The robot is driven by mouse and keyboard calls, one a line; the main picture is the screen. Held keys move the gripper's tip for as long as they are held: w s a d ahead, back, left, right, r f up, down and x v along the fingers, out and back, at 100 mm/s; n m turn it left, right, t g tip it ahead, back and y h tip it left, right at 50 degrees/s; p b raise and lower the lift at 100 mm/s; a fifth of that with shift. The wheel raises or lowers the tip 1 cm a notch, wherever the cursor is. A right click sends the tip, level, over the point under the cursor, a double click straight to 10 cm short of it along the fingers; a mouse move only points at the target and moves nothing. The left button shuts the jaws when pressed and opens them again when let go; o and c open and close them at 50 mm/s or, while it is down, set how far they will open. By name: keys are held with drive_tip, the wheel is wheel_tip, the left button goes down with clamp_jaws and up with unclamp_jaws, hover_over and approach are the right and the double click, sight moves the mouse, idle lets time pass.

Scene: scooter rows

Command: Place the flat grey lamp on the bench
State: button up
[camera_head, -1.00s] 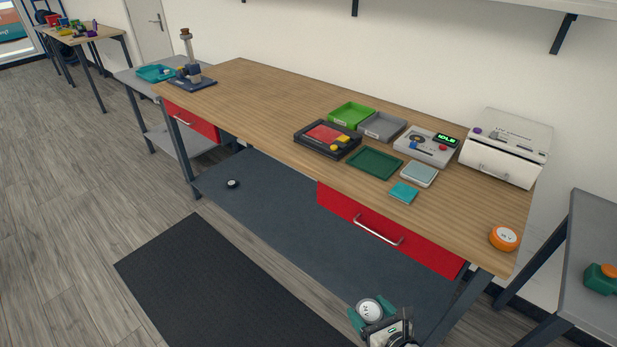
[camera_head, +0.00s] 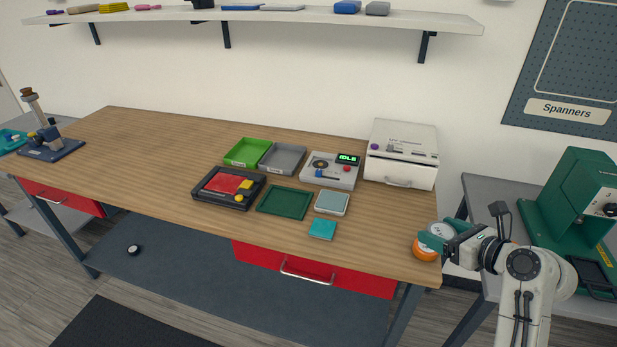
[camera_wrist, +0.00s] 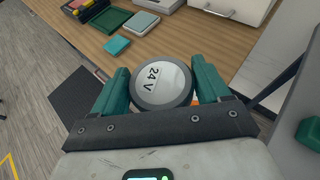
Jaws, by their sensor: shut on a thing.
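In the wrist view my gripper (camera_wrist: 162,92) is shut on a round grey-white lamp (camera_wrist: 160,80) marked "24 V", with a green finger on each side. In the head view my gripper (camera_head: 438,237) holds the lamp (camera_head: 441,230) near the right front corner of the wooden bench (camera_head: 150,150). It covers part of an orange round object (camera_head: 426,251) at that corner. I cannot tell how high the lamp is above the bench.
A teal square (camera_head: 322,228), a pale scale-like pad (camera_head: 332,203) and a green tray (camera_head: 284,202) lie left of my gripper. A white box machine (camera_head: 401,153) stands behind. A green machine (camera_head: 575,210) stands on the grey side table at right. The bench's left half is mostly clear.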

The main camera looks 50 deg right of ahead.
drive_tip(key=w+a+p+x, duration=0.1)
drive_tip(key=a+x, duration=0.1)
drive_tip(key=x, duration=0.8)
hover_over(380, 243)
drive_tip(key=f, duration=0.5)
drive_tip(key=shift+s, duration=0.35)
drive_tip(key=shift+w+f, duration=0.15)
drive_tip(key=shift+f, duration=0.1)
drive_tip(key=shift+w+f, duration=0.2)
drive_tip(key=shift+f, duration=1.6)
drive_tip(key=shift+f, duration=0.1)
drive_tip(key=o, duration=1.1)
